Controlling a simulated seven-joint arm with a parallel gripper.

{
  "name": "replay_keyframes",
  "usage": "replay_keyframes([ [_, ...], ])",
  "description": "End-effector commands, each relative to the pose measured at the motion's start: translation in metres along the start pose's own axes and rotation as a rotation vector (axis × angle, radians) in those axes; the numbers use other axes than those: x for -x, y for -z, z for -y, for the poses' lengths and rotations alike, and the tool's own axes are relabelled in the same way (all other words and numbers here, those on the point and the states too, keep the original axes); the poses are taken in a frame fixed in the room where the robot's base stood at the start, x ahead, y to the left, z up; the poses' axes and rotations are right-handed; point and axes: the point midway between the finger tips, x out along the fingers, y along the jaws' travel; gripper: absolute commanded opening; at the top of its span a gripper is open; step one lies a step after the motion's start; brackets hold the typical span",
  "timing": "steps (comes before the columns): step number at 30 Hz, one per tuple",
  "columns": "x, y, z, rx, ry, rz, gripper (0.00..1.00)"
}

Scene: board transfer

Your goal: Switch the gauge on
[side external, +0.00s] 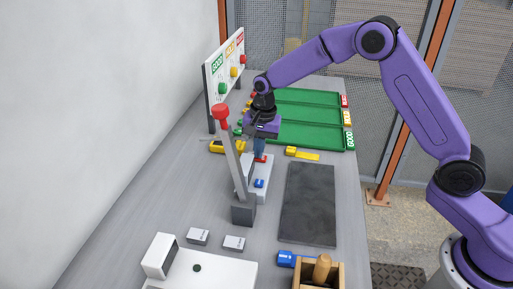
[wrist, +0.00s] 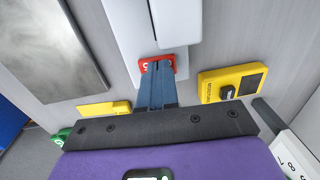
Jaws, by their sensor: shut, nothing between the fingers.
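A white unit (side external: 266,170), which I take to be the gauge, stands on the grey table, partly hidden by a tall grey post with a red top. It has a red part (side external: 262,158) at its far end and a blue part (side external: 259,183) nearer the camera. My gripper (side external: 260,151) points down over the red part, its blue fingers together and empty. In the wrist view my fingertips (wrist: 157,70) overlap the red part (wrist: 169,61), which bears a white mark, on the white unit (wrist: 125,18). I cannot tell whether they touch it.
The tall post with a red top (side external: 220,111) rises close beside my gripper. A yellow device (wrist: 213,87) with a black knob lies beside the fingers. Green trays (side external: 307,131), a dark plate (side external: 309,205) and a wooden box (side external: 298,275) stand around. A signed panel (side external: 211,68) stands behind.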

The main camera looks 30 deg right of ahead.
Motion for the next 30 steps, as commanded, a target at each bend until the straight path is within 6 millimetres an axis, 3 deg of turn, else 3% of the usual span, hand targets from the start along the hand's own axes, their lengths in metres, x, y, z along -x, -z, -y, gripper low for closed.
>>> replay_keyframes([
  [3, -0.005, 0.000, -0.012, -0.003, -0.026, 0.008, 0.00],
  [17, 0.002, 0.001, -0.012, -0.003, -0.024, 0.006, 0.00],
  [30, 0.089, 0.000, -0.006, 0.000, -0.002, -0.001, 0.00],
])
